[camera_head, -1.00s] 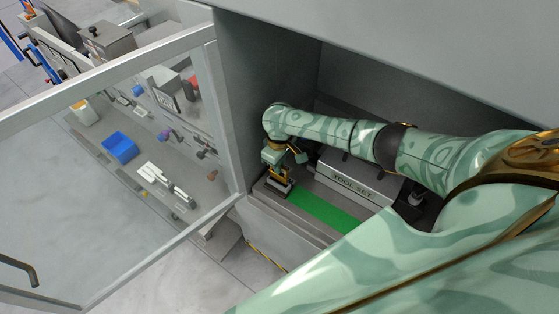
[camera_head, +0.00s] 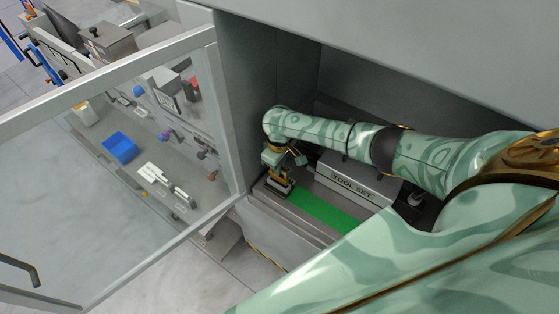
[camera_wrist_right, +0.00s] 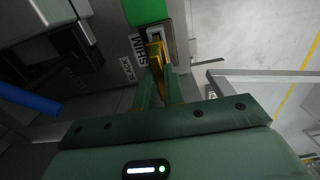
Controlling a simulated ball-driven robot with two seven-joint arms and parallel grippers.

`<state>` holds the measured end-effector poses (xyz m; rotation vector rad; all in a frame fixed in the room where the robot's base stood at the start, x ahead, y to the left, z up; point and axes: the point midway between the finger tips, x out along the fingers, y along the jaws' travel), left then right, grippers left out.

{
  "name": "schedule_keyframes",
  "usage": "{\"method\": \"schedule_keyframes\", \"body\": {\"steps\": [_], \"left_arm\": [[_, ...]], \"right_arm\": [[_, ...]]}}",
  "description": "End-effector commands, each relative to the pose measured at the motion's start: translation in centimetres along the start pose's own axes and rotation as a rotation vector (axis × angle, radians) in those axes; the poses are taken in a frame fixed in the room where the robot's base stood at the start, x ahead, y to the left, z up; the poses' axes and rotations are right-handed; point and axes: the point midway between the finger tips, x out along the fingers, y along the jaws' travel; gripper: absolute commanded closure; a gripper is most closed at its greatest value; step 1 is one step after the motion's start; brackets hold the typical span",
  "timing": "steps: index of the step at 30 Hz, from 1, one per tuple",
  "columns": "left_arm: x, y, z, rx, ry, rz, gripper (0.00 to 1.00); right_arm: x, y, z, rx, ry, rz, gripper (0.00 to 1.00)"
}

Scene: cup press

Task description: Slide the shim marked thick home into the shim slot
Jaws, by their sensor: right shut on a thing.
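My right gripper (camera_head: 279,184) is at the left end of the green strip (camera_head: 322,209), inside the machine's open bay. In the right wrist view its fingers (camera_wrist_right: 157,65) point down at a pale slot block (camera_wrist_right: 157,31) beside the end of the green strip. Labels reading SHIM (camera_wrist_right: 138,48) and PACK (camera_wrist_right: 128,69) lie next to it. The gripper is shut on the shim, which is mostly hidden between the fingers at the block. I cannot read a mark on it or tell how deep it sits. My left gripper is out of view.
The grey TOOL SET block (camera_head: 358,180) stands behind the strip, close to my right arm. The bay's side wall (camera_head: 265,90) is near my wrist. A framed clear door (camera_head: 130,180) stands open at the left. A bench with a blue bin (camera_head: 120,147) shows through it.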

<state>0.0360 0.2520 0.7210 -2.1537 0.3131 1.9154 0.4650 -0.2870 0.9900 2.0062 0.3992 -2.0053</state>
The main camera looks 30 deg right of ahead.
Motion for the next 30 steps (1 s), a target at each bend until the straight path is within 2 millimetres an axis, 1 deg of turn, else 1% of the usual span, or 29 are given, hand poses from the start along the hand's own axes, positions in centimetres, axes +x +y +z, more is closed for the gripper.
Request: {"method": "schedule_keyframes", "body": {"steps": [30], "left_arm": [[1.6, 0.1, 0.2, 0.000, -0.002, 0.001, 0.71]], "right_arm": [[2.5, 0.0, -0.1, 0.000, 0.001, 0.000, 1.00]]}}
